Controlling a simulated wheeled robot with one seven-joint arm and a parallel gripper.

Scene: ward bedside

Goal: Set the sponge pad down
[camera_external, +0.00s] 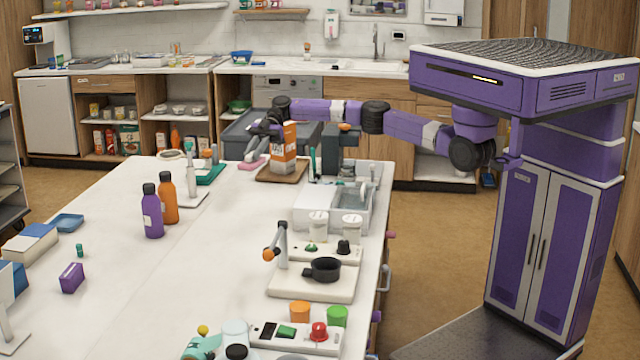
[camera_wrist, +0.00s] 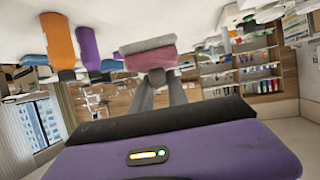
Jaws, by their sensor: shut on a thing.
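The sponge pad (camera_wrist: 150,61) is pink with a grey layer and sits between my gripper's fingers in the wrist view. My gripper (camera_wrist: 157,78) is shut on it. In the external view the pink sponge pad (camera_external: 251,164) is at the far end of the white table, low over the top. I cannot tell whether it touches the table. My gripper (camera_external: 256,152) reaches down to it from above, left of the orange and white carton, and partly hides it.
The carton (camera_external: 283,147) stands on a brown board (camera_external: 269,176) close right of the sponge pad. A green tray (camera_external: 211,174) and a white stand (camera_external: 192,199) are to the left. Orange (camera_external: 168,200) and purple (camera_external: 152,213) bottles stand nearer. The white table (camera_external: 215,270) has clear room mid-table.

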